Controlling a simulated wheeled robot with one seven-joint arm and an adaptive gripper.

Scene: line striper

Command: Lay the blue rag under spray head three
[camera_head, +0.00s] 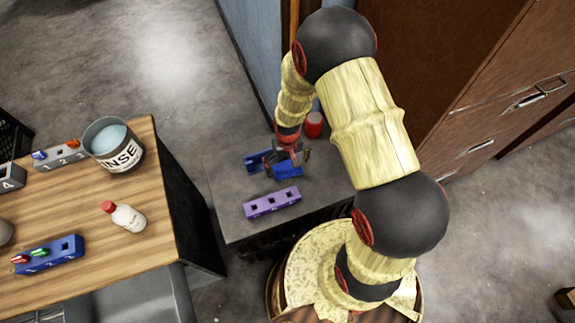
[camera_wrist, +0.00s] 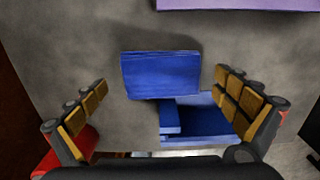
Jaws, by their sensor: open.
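The blue rag (camera_head: 287,169) looks like a folded rectangle and lies on the grey side table (camera_head: 231,208). In the wrist view, the rag (camera_wrist: 160,75) is between and just beyond my fingertips, with clear space on both sides. My gripper (camera_head: 288,153) is open and points down over the rag; in the wrist view my gripper (camera_wrist: 165,85) holds nothing. A blue open tray (camera_head: 255,161) sits beside the rag, and in the wrist view the tray (camera_wrist: 205,122) shows below it, near the right finger. I cannot make out spray head three.
A purple holed block (camera_head: 272,203) lies on the side table, with a red can (camera_head: 314,124) behind. The wooden table (camera_head: 90,200) carries a RINSE bucket (camera_head: 132,155), a red-capped bottle (camera_head: 124,215), a grey numbered block (camera_head: 62,156) and a blue numbered block (camera_head: 48,255). Drawers stand right.

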